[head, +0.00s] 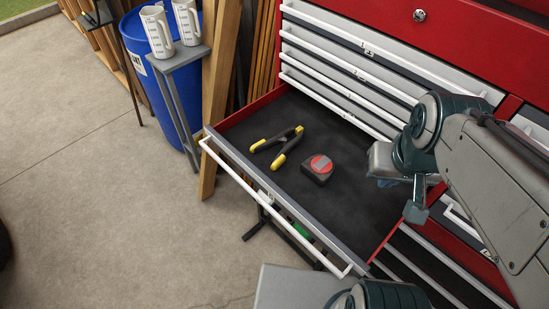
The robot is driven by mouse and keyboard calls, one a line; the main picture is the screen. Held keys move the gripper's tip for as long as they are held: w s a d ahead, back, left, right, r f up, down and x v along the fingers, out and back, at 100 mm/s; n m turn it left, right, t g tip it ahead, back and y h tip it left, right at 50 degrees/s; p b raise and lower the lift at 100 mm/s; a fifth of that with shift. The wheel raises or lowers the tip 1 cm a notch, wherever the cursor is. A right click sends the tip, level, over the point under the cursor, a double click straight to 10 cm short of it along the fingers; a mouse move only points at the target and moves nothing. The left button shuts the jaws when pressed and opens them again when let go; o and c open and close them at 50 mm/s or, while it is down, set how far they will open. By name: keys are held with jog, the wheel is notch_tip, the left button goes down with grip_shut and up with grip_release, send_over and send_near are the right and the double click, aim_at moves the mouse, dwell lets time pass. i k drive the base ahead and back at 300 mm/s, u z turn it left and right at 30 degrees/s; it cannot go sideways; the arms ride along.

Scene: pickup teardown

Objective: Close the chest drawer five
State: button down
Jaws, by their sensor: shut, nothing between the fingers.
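The open chest drawer (330,215) is pulled far out from a red tool chest, below several shut white-fronted drawers. It has red sides, a dark lining and a long white bar handle (270,205) along its front. Inside lie yellow-and-black pliers (278,146) and a red-and-black tape measure (318,168). My gripper (415,211) is at the drawer's right side, seen partly from behind and above. Its fingers look shut and empty, apart from the handle. My arm hides the right part of the drawer and the chest front beside it.
A blue barrel (150,60) and a small grey stand (182,110) with two white measuring jugs stand left of the chest, with upright wooden planks (222,80) between. Concrete floor (90,220) is clear at left. My own arm parts fill the right and bottom.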

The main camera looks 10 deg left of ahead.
aim_at(352, 217)
jog(key=z, duration=0.5)
jog(key=k, duration=0.4)
jog(key=u, duration=2.7)
